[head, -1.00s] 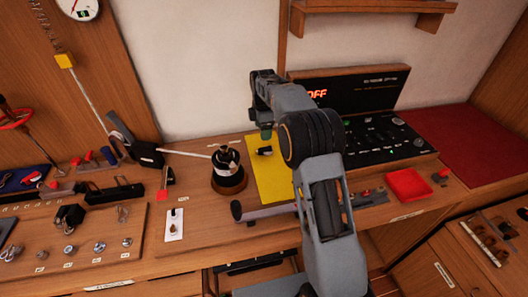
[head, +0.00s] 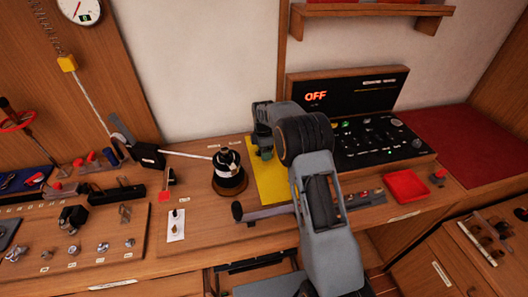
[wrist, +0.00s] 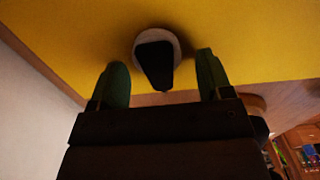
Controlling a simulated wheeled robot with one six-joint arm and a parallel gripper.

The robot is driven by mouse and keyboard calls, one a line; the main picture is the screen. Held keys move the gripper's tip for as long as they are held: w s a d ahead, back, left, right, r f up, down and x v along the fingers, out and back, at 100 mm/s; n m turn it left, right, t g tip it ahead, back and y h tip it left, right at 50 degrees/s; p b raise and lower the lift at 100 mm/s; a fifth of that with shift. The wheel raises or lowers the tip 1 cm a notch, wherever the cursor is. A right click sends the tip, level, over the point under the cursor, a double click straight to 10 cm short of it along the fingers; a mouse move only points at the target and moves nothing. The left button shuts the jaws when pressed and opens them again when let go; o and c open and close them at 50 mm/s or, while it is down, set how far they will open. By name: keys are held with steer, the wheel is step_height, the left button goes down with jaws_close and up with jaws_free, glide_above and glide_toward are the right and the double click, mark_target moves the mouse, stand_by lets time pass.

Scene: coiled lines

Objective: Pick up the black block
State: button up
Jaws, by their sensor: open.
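The black block (wrist: 154,66) shows in the wrist view against the yellow mat (wrist: 262,45), with a pale round patch around its far end. In the head view it is hidden behind my gripper (head: 265,153). The two green fingers of my gripper (wrist: 160,60) stand apart, one on each side of the block. A gap shows between the block and each finger. The yellow mat also shows in the head view (head: 268,186), partly covered by my arm.
A black winch-like drum (head: 229,173) on a round wooden base stands just left of the mat. A black control panel (head: 375,140) lies to the right, with a red tray (head: 406,185) in front. A grey bar-like handle (head: 265,211) crosses the mat's front edge.

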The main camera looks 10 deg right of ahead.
steer(key=shift+c, duration=0.4)
steer(key=c, duration=1.2)
